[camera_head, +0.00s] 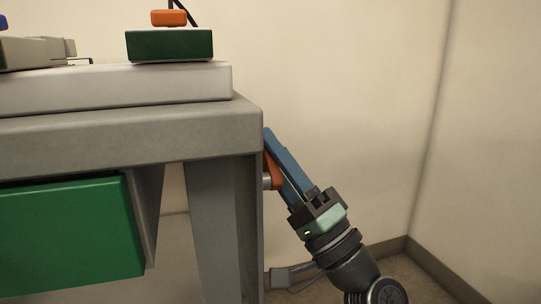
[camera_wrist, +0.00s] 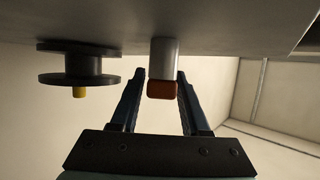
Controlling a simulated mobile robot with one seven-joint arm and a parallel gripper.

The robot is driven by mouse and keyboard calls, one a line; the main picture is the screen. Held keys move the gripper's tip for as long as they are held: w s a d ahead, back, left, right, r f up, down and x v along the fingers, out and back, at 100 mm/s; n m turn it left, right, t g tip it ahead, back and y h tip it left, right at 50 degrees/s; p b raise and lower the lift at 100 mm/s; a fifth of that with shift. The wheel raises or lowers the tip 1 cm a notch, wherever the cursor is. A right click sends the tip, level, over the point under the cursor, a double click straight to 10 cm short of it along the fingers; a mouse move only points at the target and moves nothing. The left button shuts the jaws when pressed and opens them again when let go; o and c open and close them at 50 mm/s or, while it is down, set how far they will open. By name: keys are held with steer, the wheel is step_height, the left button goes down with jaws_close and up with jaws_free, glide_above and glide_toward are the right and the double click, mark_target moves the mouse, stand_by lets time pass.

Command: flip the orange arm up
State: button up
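The orange arm (camera_head: 272,168) is on the right side of the grey cart, partly hidden behind my gripper's blue fingers. A short grey stub shows at its lower end. In the wrist view the orange arm (camera_wrist: 162,90) shows as an orange end below a pale grey cylinder on the cart's side. My gripper (camera_head: 269,132) reaches up and left beside the cart. In the wrist view my gripper (camera_wrist: 161,76) has its fingers apart, one on each side of the orange end. The right finger looks very near it; I cannot tell whether it touches.
The cart top (camera_head: 120,130) carries a pale slab (camera_head: 110,88) and a dark green block (camera_head: 170,44) with an orange piece. A green box (camera_head: 65,235) hangs below. A black spool (camera_wrist: 78,66) with a yellow tip is left of my fingers. Open floor lies right.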

steer(key=shift+o, duration=0.7)
